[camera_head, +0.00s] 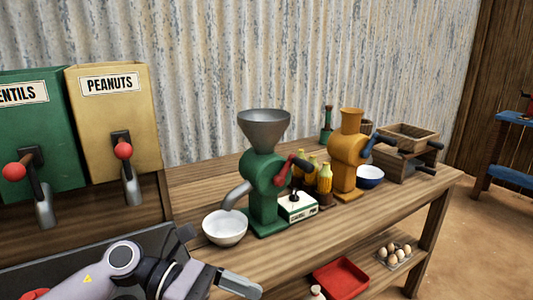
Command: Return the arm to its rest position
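My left arm comes in at the bottom left, and its gripper (238,285) is low in front of the bench. I see a pale grey finger end, but not clearly whether there is a gap between the fingers. Nothing shows held in it. The gripper is in front of and below the white bowl (225,228) and the green grinder (264,185), apart from both in the picture. My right gripper is not in view.
Dispensers for lentils (40,125) and peanuts (115,115) stand left. A red tray (340,278) and eggs (395,254) are below.

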